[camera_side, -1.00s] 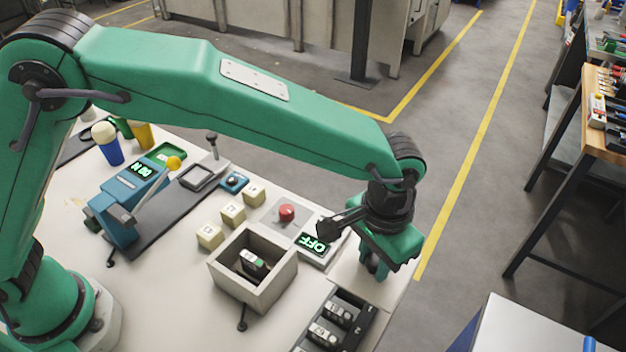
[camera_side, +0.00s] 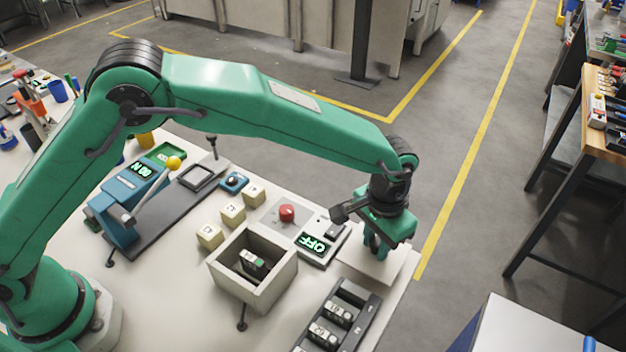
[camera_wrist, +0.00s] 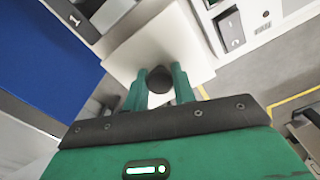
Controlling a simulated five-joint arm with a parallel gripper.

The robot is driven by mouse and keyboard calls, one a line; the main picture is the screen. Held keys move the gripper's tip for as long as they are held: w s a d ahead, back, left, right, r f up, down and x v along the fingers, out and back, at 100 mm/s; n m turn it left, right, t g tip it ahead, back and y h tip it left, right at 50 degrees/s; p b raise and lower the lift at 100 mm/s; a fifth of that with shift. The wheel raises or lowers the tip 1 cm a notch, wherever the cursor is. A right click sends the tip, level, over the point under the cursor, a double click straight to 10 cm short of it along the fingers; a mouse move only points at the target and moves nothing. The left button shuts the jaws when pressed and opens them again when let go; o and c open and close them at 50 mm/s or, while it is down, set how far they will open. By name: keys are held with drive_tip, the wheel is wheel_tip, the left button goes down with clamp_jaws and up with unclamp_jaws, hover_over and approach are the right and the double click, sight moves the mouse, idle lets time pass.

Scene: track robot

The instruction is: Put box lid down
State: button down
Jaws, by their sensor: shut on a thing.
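The box lid (camera_side: 360,266) is a pale square plate at the right corner of the table in the side view. My gripper (camera_side: 376,252) is above it, shut on its knob. In the wrist view the lid (camera_wrist: 178,35) lies beyond the fingers (camera_wrist: 159,88), and its dark round knob (camera_wrist: 159,78) is between them. Whether the lid touches the table cannot be told. The open grey box (camera_side: 238,286) stands left of the lid, with a small dark and pale block (camera_side: 252,264) inside.
A panel with a red button (camera_side: 287,213) and an OFF display (camera_side: 316,244) stands behind the box. A dark slotted rack (camera_side: 368,306) is in front of the lid. Several cream blocks (camera_side: 233,214) and a blue lever machine (camera_side: 118,212) are to the left.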

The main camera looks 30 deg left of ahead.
sight(377, 241)
drive_tip(key=shift+f, duration=1.35)
drive_tip(key=shift+f, duration=0.1)
drive_tip(key=c, duration=1.1)
unclamp_jaws()
drive_tip(key=shift+c, duration=0.2)
wheel_tip(377, 241, up, 12)
drive_tip(key=shift+r, duration=0.1)
